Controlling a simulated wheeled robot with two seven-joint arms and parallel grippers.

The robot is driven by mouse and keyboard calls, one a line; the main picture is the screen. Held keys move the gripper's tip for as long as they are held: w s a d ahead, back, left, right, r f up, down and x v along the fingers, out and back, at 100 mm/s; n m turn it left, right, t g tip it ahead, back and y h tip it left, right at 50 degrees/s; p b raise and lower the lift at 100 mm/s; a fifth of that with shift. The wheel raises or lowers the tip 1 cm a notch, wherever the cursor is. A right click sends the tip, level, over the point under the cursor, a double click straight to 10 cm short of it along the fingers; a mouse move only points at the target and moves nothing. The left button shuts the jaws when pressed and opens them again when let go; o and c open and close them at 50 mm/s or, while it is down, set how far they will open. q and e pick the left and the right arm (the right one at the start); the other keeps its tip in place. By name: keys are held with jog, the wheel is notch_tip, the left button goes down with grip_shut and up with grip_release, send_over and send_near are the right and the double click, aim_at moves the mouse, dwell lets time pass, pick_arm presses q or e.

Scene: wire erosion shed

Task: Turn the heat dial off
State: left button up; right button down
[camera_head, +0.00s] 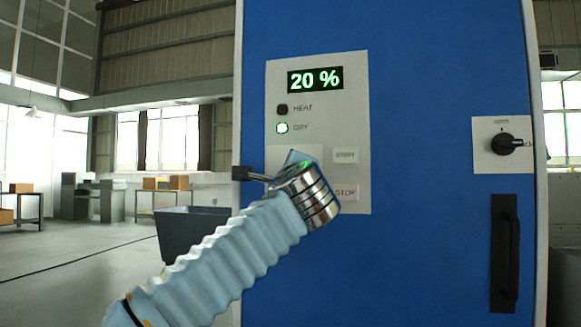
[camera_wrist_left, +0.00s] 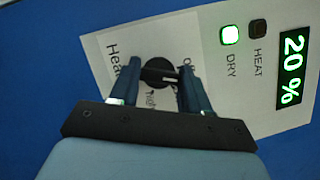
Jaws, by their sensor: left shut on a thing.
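The heat dial (camera_wrist_left: 159,93) is a round black knob on a white plate marked "Heat", with "Off" and a partly hidden second label beside it. It shows in the left wrist view between the two fingers of my left gripper (camera_wrist_left: 163,69), which is shut on its grip bar. I cannot tell exactly where its pointer stands. In the head view my left arm comes in from the lower left and its wrist hides the dial and the fingers. My right gripper is in neither view.
A grey panel (camera_head: 345,120) on the blue cabinet (camera_head: 430,100) has a display (camera_head: 315,79) reading 20 %, a dark HEAT lamp (camera_head: 282,109) and a lit green DRY lamp (camera_head: 282,128). A rotary switch (camera_head: 503,143) and black handle (camera_head: 505,253) are at right.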

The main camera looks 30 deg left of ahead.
pick_arm(q)
jog(key=shift+r+n+g+p, duration=0.1)
jog(key=shift+n+g+p, duration=0.45)
jog(key=shift+n, duration=0.6)
jog(key=shift+n+g+p, duration=0.35)
jog(key=shift+n+p, duration=0.4)
jog(key=shift+n, duration=0.4)
jog(key=o, duration=1.1)
jog(key=shift+c, duration=0.2)
jog(key=b+v, duration=0.1)
jog(key=v, duration=1.2)
jog(key=shift+s+r, duration=0.15)
jog(key=shift+s, duration=0.25)
